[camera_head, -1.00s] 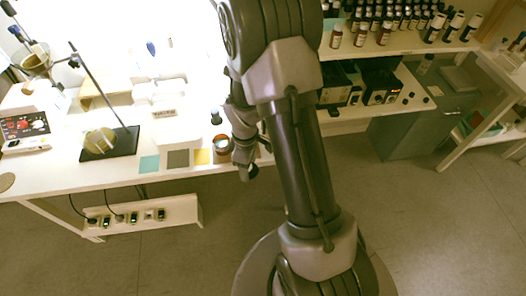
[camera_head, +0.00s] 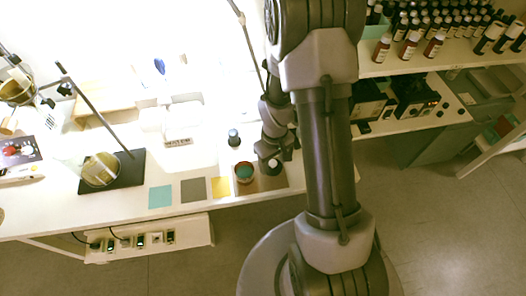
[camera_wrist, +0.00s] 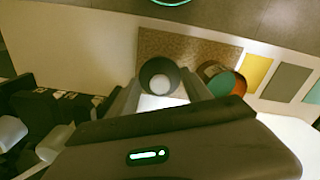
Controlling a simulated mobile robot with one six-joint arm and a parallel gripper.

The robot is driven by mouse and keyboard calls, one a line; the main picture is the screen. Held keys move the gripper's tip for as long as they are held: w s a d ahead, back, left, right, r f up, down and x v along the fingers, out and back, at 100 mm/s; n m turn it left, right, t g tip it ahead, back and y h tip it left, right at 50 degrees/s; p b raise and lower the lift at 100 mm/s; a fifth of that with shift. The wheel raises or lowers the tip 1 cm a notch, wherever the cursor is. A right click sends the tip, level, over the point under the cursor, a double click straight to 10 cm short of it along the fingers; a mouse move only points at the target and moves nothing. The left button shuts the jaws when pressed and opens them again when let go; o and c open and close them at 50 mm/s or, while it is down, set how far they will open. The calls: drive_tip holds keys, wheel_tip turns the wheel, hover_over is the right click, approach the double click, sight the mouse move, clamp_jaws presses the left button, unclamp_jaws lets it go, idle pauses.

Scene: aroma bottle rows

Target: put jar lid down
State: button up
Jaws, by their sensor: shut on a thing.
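My gripper (camera_wrist: 160,88) is shut on the jar lid (camera_wrist: 158,78), a dark round cap with a pale centre, seen between the fingers in the wrist view. In the head view the lid (camera_head: 273,164) is small and dark at my gripper's tip (camera_head: 275,158). It is over or on a brown speckled mat (camera_wrist: 192,48); I cannot tell whether it touches. The open jar (camera_wrist: 222,80), with a reddish-brown rim and teal inside, stands beside the lid. In the head view the jar (camera_head: 244,173) is just left of my gripper.
Yellow (camera_head: 221,187), grey (camera_head: 193,189) and teal (camera_head: 160,196) squares lie left of the jar along the table's front edge. A small dark bottle (camera_head: 234,137) stands behind the jar. Dark bottles (camera_head: 409,44) fill the shelf at right. The mat's right part is bare.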

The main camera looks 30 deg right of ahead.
sight(274, 170)
drive_tip(key=f+b, duration=0.1)
drive_tip(key=s+f+b, duration=0.1)
drive_tip(key=f, duration=0.1)
drive_tip(key=shift+s, duration=0.1)
drive_tip(key=shift+a+r, duration=0.1)
drive_tip(key=shift+a, duration=0.05)
drive_tip(key=o, duration=1.3)
